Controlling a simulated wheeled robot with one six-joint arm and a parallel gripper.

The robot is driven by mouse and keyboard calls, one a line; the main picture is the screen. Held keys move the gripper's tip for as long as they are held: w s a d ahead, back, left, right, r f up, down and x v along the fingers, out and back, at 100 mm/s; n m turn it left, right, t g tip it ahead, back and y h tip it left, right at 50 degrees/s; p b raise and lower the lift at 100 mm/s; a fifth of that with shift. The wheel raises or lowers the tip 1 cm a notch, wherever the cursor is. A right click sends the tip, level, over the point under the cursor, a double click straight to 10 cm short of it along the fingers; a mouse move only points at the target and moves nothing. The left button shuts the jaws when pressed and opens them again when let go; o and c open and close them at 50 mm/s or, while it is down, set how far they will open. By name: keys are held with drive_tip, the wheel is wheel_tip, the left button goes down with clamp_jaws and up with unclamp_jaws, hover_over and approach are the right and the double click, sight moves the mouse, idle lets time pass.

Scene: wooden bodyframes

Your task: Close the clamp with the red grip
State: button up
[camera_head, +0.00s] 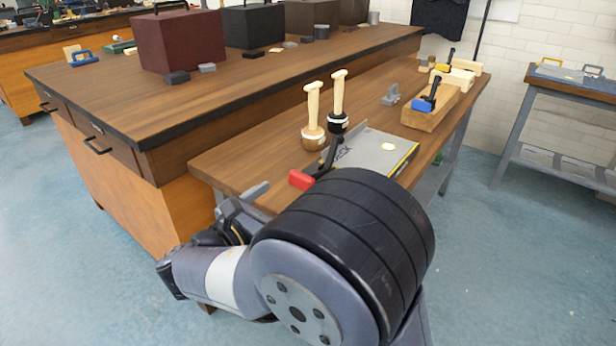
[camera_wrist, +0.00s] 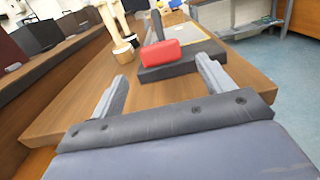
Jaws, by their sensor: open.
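The clamp's red grip (camera_head: 301,180) shows at the near end of the workbench, at the end of a dark lever (camera_head: 327,158). In the wrist view the red grip (camera_wrist: 160,52) lies just beyond and between my fingertips, above a dark base block (camera_wrist: 178,65). My gripper (camera_wrist: 165,75) is open and empty, with one finger on each side of the view. The fingers appear apart from the grip. In the head view my gripper (camera_head: 245,205) is partly hidden behind my arm, which also covers the near part of the clamp's base.
Two wooden-handled tools (camera_head: 313,115) stand behind the clamp. Farther back are a wooden block (camera_head: 428,112) with a blue-gripped clamp (camera_head: 424,104) and a grey bracket (camera_head: 391,95). A taller cabinet (camera_head: 150,95) borders the bench at left.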

sight(298, 184)
drive_tip(key=b+x, duration=0.1)
drive_tip(key=x, duration=0.8)
drive_tip(key=shift+w+d, duration=0.15)
drive_tip(key=shift+d, duration=0.1)
drive_tip(key=c, duration=1.4)
drive_tip(key=shift+r, duration=0.1)
